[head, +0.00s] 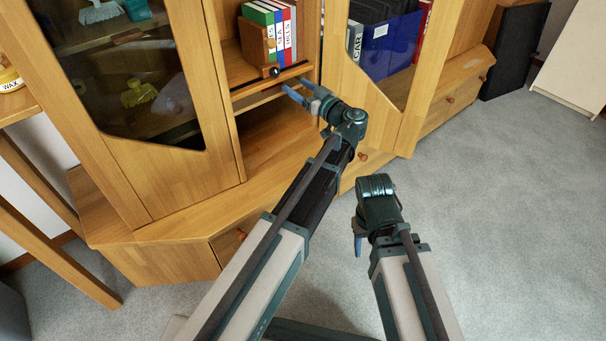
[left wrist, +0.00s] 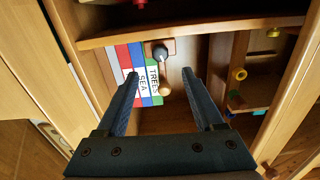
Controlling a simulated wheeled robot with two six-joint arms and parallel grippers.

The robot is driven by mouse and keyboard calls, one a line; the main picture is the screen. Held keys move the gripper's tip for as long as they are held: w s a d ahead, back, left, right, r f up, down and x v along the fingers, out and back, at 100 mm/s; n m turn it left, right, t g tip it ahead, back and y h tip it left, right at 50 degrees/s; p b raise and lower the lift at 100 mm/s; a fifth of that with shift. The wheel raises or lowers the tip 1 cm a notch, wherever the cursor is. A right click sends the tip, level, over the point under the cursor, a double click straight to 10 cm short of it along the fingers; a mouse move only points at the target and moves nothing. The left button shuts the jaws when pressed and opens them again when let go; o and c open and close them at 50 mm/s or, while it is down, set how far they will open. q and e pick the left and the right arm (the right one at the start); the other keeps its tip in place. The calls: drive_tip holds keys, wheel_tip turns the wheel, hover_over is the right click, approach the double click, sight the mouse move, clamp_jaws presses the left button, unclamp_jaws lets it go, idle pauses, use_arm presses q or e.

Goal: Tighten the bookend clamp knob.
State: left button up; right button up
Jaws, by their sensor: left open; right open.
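The wooden bookend (head: 256,47) stands on the shelf at the left end of a row of books. A dark clamp knob (head: 274,71) shows at its lower front, by the shelf edge. In the left wrist view the dark knob (left wrist: 160,53) lies beyond the fingertips, roughly between them. My left gripper (head: 296,88) is open and empty, just below and to the right of the knob in the head view, apart from it. The open fingers also show in the left wrist view (left wrist: 162,76). My right gripper (head: 358,242) is open over the floor, its fingers partly hidden.
Several books (head: 280,28) stand beside the bookend. The shelf board (head: 245,74) crosses the cabinet opening. A glass door (head: 125,70) is left, and another open door (head: 390,60) stands right with a blue binder behind its pane. The carpet (head: 480,200) is clear.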

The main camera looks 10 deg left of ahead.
use_arm(q)
drive_tip(key=s+d+f+m+g+h+p, duration=0.2)
drive_tip(key=s+f, duration=0.4)
drive_tip(key=s, duration=0.4)
drive_tip(key=s+d+f+m+g+h+p, duration=0.2)
drive_tip(key=s+d+f+m+g+h, duration=0.2)
drive_tip(key=s+f, duration=0.3)
drive_tip(key=shift+s+m+g+h, duration=0.8)
drive_tip(key=shift+s+m, duration=0.1)
drive_tip(key=shift+s, duration=1.15)
